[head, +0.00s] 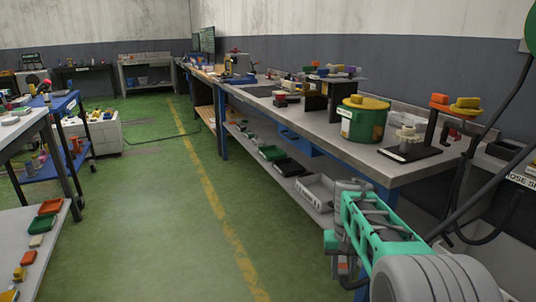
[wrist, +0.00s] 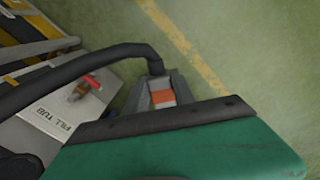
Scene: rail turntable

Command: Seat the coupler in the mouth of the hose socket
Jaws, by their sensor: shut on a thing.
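My gripper (wrist: 162,97) shows in the wrist view below the middle, its grey fingers shut on a small orange and pale piece, which I take to be the coupler (wrist: 161,98). A thick black hose (wrist: 90,64) arches in from the left and ends right at the fingers.
A white panel (wrist: 52,123) labelled "FILL TUB" carries a brass fitting (wrist: 80,91) with a red handle, left of my gripper. The long bench (head: 370,165) holds a green tin (head: 362,122) and a dark stand (head: 409,152). Green floor (head: 180,220) is open to the left.

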